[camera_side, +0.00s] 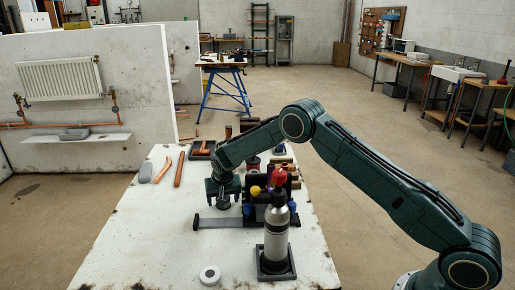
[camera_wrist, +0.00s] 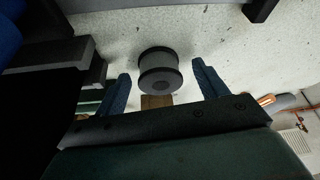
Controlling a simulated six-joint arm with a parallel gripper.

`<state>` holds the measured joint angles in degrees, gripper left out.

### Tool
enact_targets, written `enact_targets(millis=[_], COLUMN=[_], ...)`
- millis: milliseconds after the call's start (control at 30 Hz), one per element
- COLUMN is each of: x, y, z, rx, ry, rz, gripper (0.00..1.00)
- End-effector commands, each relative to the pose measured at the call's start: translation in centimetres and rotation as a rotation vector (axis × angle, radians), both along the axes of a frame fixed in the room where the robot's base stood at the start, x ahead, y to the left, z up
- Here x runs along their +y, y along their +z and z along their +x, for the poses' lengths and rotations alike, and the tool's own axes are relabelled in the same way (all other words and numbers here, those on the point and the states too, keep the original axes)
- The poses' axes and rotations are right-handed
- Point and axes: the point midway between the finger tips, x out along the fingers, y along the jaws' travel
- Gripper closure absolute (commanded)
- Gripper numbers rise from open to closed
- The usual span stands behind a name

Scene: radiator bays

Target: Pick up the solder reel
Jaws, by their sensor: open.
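The solder reel (camera_wrist: 160,60) shows in the wrist view as a grey winding between two dark flanges, with a hole in the end facing me. It stands on the white bench top. My gripper (camera_wrist: 161,76) is open, its two blue fingers to the left and right of the reel with gaps on both sides. In the side view my gripper (camera_side: 223,187) points down over the left part of the bench clutter. The reel (camera_side: 223,204) is small and dark there, just below the gripper and partly hidden by it.
A grey bottle with a red top (camera_side: 277,230) stands in a dark holder to the right. Copper pipes (camera_side: 179,170) lie at the left. A white tape roll (camera_side: 210,275) lies near the front; the left front bench top is clear.

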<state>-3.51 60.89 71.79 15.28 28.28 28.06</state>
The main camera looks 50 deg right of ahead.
Motion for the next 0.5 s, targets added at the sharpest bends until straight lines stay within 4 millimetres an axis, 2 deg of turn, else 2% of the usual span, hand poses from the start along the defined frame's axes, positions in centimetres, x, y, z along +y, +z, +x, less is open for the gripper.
enact_targets(millis=[167,433,500], x=[0.01,0.03,0.02], y=[0.03,0.04,0.12], z=[0.0,0.0,0.06], rx=[0.0,0.0,-0.002], ry=[0.0,0.0,0.0], rz=[0.0,0.0,0.0], gripper=[0.3,0.83,0.85])
